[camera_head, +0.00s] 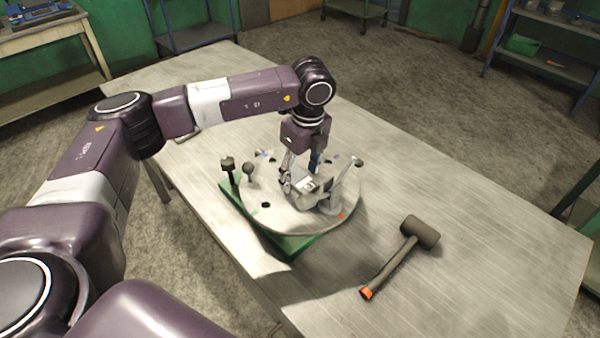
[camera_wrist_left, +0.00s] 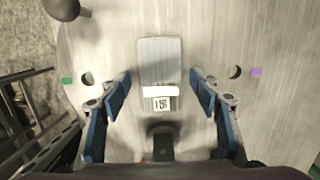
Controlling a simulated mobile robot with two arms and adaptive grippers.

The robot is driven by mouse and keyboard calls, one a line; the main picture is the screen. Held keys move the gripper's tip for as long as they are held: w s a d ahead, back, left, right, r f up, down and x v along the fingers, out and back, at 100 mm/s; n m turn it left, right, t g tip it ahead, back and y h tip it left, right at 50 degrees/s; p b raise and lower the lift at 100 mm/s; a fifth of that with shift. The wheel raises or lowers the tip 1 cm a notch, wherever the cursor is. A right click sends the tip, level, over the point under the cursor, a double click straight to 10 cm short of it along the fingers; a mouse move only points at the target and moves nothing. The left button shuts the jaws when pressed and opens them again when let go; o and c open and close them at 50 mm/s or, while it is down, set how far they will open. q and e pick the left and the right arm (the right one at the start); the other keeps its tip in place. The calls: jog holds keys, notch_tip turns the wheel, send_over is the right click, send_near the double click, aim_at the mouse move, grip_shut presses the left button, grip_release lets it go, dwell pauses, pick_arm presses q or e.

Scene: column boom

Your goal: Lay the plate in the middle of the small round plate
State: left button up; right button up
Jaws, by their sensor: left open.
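The small round plate (camera_head: 270,212) is a pale metal disc with holes and small coloured marks, on a green base. It fills much of the left wrist view (camera_wrist_left: 100,40). The plate (camera_wrist_left: 160,55) is a small grey rectangle with a white printed label, near the middle of the disc. In the head view the plate (camera_head: 308,184) is partly hidden by my left gripper (camera_head: 300,178). In the left wrist view my left gripper (camera_wrist_left: 162,92) is open, with its blue-padded fingers apart on either side of the plate and not visibly touching it.
A dark knobbed post (camera_head: 228,168) and a ball-headed pin (camera_head: 249,170) stand at the disc's left. A grey upright piece (camera_head: 343,185) stands at its right. A black mallet (camera_head: 418,232) lies on the metal table (camera_head: 480,260). The table's right side is otherwise clear.

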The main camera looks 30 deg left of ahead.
aim_at(304, 182)
pick_arm(q)
jog(key=shift+r, duration=0.2)
jog(key=shift+d+r, duration=0.1)
jog(key=shift+r, duration=0.25)
notch_tip(304, 182, up, 11)
jog(key=d+b, duration=0.1)
jog(key=b, duration=0.2)
jog(key=shift+s, duration=0.2)
jog(key=shift+d, duration=0.1)
